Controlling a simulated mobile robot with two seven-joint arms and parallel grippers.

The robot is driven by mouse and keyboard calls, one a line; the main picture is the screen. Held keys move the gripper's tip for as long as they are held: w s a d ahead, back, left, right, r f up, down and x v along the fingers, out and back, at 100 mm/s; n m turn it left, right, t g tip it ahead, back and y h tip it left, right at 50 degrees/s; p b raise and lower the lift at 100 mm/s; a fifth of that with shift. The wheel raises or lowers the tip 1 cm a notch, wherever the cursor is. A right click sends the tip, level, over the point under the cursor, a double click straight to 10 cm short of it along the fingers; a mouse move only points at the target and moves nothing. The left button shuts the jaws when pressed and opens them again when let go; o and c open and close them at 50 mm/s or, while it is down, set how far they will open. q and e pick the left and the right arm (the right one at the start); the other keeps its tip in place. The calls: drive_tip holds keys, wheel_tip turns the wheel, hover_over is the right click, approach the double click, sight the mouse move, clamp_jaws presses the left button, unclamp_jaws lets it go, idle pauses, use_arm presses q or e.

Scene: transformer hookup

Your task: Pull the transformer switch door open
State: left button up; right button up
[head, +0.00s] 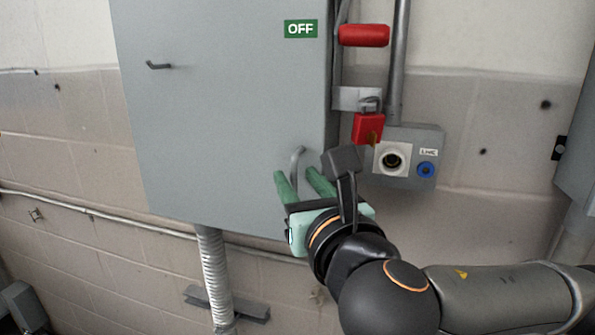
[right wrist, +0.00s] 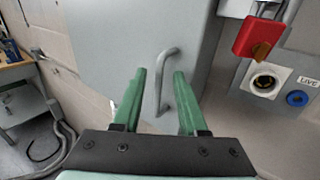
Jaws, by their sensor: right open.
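The grey switch door (head: 225,120) fills the middle of the head view and looks closed, with a green OFF label near its upper right corner. A bent metal handle (head: 297,160) is at its lower right; it also shows in the right wrist view (right wrist: 161,75). My right gripper (head: 293,177) is open, its green fingers pointing at the door. In the right wrist view the handle appears between the two fingertips (right wrist: 160,74). I cannot tell whether the fingers touch it. My left gripper is not in view.
A red lever (head: 363,35) and a red padlock (head: 368,127) are right of the door. Below the padlock is a grey socket box (head: 408,160) labelled LIVE. A small hook (head: 159,66) is on the door's left. A conduit (head: 213,270) runs down below.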

drive_tip(key=shift+w+a, duration=0.15)
drive_tip(key=shift+w, duration=0.25)
drive_tip(key=shift+c, duration=0.2)
clamp_jaws()
idle(1.0)
